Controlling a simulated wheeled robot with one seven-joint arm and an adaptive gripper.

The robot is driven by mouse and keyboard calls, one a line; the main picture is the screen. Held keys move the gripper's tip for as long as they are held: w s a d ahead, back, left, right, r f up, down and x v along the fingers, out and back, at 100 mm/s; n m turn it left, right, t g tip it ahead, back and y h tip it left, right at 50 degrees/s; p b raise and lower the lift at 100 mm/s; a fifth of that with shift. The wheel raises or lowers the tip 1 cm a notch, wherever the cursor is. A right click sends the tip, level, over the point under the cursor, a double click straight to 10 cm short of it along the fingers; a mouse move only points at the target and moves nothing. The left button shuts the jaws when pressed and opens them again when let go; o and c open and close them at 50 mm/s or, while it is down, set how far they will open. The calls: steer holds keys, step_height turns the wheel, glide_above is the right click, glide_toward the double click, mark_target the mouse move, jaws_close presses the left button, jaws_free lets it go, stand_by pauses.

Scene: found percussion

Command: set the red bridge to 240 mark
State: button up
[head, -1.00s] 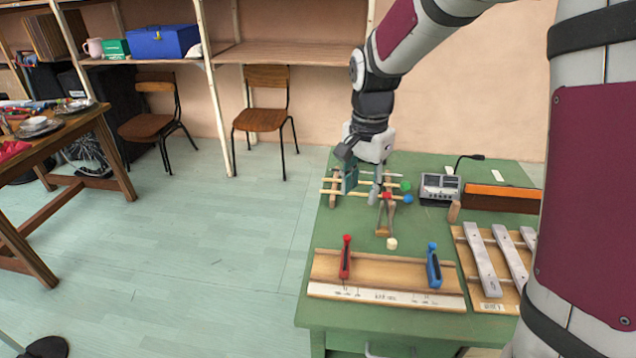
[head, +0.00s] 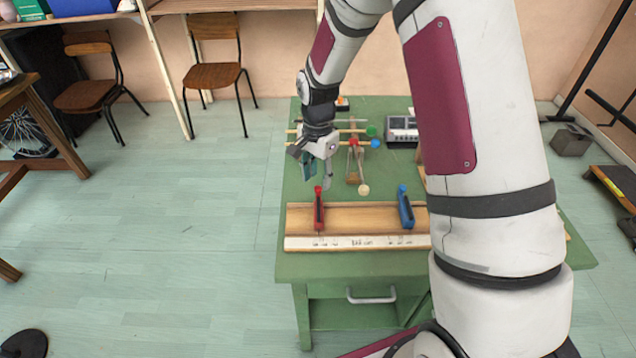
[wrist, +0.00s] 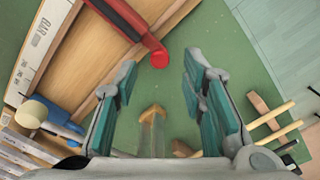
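The red bridge (head: 319,209) stands at the left part of a wooden board with a white marked scale strip (head: 300,243). The scale's numbers are too small to read. The red bridge also shows at the top of the wrist view (wrist: 128,20), its round red end between and beyond my fingertips. The blue bridge (head: 405,208) stands at the right part of the same board. My gripper (head: 319,180) is open and empty, just behind and above the red bridge, apart from it. In the wrist view its teal-padded fingers (wrist: 160,75) are spread wide.
Behind my gripper, mallets with green (head: 371,132) and blue heads lie on a rack on the green table (head: 290,180). A cream-headed mallet (head: 363,190) lies near the board. A grey device (head: 402,130) sits at the back. My arm hides the table's right side.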

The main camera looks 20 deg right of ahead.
mark_target(318, 188)
steer(key=shift+f, duration=1.55)
